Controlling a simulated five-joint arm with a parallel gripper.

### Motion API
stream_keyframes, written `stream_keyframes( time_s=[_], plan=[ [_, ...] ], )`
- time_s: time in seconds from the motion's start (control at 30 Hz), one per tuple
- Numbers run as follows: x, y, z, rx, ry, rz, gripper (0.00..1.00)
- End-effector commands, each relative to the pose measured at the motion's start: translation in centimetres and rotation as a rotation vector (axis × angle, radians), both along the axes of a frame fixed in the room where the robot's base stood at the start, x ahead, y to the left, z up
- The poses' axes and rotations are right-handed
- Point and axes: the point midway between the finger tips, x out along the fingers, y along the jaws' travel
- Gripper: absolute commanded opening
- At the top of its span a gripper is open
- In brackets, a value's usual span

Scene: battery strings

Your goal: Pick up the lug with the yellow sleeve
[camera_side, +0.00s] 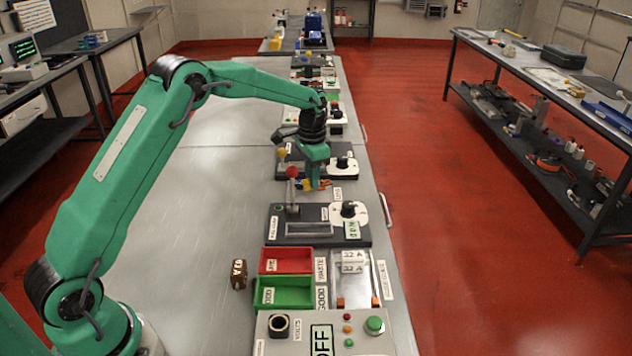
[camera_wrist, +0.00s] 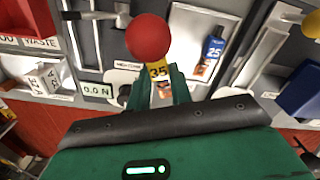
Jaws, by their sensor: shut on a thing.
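The lug with the yellow sleeve (camera_wrist: 159,72), marked 35, shows between the green jaws of my gripper (camera_wrist: 160,95) in the wrist view. My gripper is shut on it. In the side view my gripper (camera_side: 314,184) points down over the middle of the bench, with a bit of yellow beside its tip. The lug's lower end is hard to make out. Another lug with a blue sleeve (camera_wrist: 214,48), marked 25, lies apart from the jaws, to the right in the wrist view.
A red-knobbed lever (camera_side: 292,173) stands close beside my gripper; its red ball (camera_wrist: 147,37) looms large in the wrist view. In the side view, a red tray (camera_side: 287,253) and a green tray (camera_side: 284,280) stand nearer the camera. Bare bench (camera_side: 220,200) lies to the left.

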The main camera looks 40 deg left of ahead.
Motion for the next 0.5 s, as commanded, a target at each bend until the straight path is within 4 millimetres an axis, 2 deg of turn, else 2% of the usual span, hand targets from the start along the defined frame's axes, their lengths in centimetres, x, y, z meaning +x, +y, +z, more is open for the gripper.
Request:
stream_keyframes(
  time_s=[0.2,0.5],
  plan=[
    [-1.4,-3.7,2.4,0.001,-0.001,-0.003,0.0],
    [-2.5,-6.6,4.2,0.0,0.0,0.0,0.0]
  ],
)
